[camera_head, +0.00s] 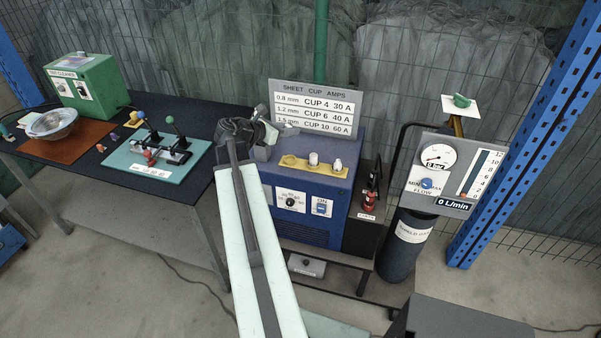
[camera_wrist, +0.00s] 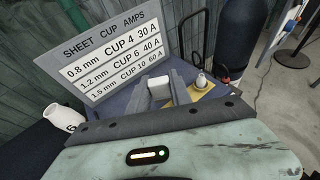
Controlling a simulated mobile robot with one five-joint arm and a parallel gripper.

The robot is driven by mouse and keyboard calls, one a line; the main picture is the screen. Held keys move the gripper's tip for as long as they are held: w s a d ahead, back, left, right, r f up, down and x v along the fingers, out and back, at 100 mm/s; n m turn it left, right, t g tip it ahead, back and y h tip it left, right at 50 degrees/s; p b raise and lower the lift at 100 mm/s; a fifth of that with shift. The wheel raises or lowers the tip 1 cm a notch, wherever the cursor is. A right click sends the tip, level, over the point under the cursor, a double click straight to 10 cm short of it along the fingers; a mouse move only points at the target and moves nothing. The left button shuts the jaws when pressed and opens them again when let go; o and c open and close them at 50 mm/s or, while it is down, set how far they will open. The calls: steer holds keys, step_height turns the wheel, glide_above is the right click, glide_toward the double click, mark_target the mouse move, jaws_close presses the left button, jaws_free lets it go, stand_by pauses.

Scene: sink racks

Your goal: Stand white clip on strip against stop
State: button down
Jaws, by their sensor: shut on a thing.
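My gripper (camera_wrist: 160,90) is shut on a small white block-like piece, the white clip (camera_wrist: 158,85), which shows between its two grey fingers in the wrist view. In the head view my gripper (camera_head: 268,128) is above the left rear part of the blue welder, and the clip cannot be made out clearly there. The yellow strip (camera_head: 303,165) lies on the welder's top with small pieces standing on it. In the wrist view part of the strip (camera_wrist: 212,91) shows to the right of the fingers, with a pale cone-shaped piece on it. I cannot make out the stop.
A sign board (camera_head: 314,106) stands behind the welder (camera_head: 292,222). A white marked cup (camera_wrist: 62,118) is at the left in the wrist view. A flow gauge panel (camera_head: 440,175) and a dark cylinder (camera_head: 402,250) stand right. A dark bench (camera_head: 195,112) with a green-blue board is left.

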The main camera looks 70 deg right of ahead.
steer(key=w+a+f+n+t+h+b, duration=0.1)
steer(key=w+f+b, duration=0.2)
steer(key=f+b, duration=0.3)
steer(key=w+a+f+n+t+b, duration=0.1)
steer(key=w+a+f+b, duration=0.1)
steer(key=f+b, duration=0.35)
glide_above(302, 156)
steer(key=a, duration=0.1)
steer(key=f, duration=0.3)
steer(key=shift+w+f, duration=0.2)
steer(key=shift+w, duration=0.05)
steer(key=shift+s+d+f, duration=0.15)
steer(key=shift+s+d, duration=0.05)
steer(key=shift+d, duration=0.35)
step_height(302, 156, down, 4)
steer(key=b, duration=0.3)
steer(key=shift+a+r+b, duration=0.15)
steer(key=shift+r+b, duration=0.05)
steer(key=shift+b, duration=0.15)
steer(key=shift+r, duration=0.2)
steer(key=shift+f, duration=0.15)
steer(key=c, duration=1.6)
jaws_free()
steer(key=shift+f, duration=0.1)
steer(key=o, duration=0.4)
steer(key=shift+o, duration=0.2)
